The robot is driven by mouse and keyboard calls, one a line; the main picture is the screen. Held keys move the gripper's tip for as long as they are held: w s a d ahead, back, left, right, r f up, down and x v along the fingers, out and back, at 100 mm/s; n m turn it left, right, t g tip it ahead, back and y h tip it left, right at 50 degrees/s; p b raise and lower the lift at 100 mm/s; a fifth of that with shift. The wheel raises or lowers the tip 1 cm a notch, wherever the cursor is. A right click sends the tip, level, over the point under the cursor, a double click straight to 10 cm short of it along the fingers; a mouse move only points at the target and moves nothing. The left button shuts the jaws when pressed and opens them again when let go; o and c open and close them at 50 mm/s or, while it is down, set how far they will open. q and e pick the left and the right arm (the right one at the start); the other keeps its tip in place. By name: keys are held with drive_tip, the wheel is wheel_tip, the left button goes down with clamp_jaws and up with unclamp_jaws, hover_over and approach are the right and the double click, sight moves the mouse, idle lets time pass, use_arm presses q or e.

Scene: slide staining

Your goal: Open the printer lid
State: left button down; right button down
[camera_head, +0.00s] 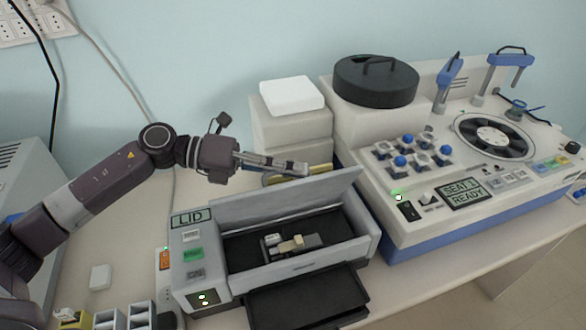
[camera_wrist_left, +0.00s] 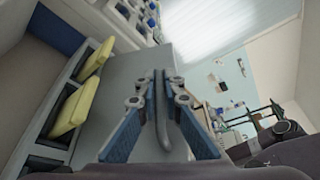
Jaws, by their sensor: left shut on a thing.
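The printer (camera_head: 307,264) is the grey box with a small "LID" display on the left part of the bench. Its lid (camera_head: 270,207) stands raised along the back edge, tilted up, and the dark inside with a small mechanism (camera_head: 290,243) shows. My left gripper (camera_head: 301,168) is at the raised lid's top edge, its fingers pointing right. The exact contact is partly hidden by the fingers. My right gripper is not in view.
A dark tray (camera_head: 308,300) sticks out at the printer's front. Pale boxes (camera_head: 290,125) stand behind the lid, with yellow items partly hidden there. A large staining machine (camera_head: 470,195) with a "SEAT 1 READY" display fills the right. Small racks (camera_head: 125,318) stand at front left.

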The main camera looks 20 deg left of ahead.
use_arm(q)
drive_tip(key=w+a+n+h+b, duration=0.2)
drive_tip(key=w+a+n+b, duration=0.2)
drive_tip(key=w+n+b, duration=0.1)
drive_tip(key=shift+w+f+g, duration=0.3)
drive_tip(key=shift+w+f, duration=0.1)
drive_tip(key=shift+f, duration=0.05)
idle(0.5)
drive_tip(key=c, duration=2.4)
unclamp_jaws()
drive_tip(key=v, duration=1.2)
drive_tip(key=shift+f, duration=0.3)
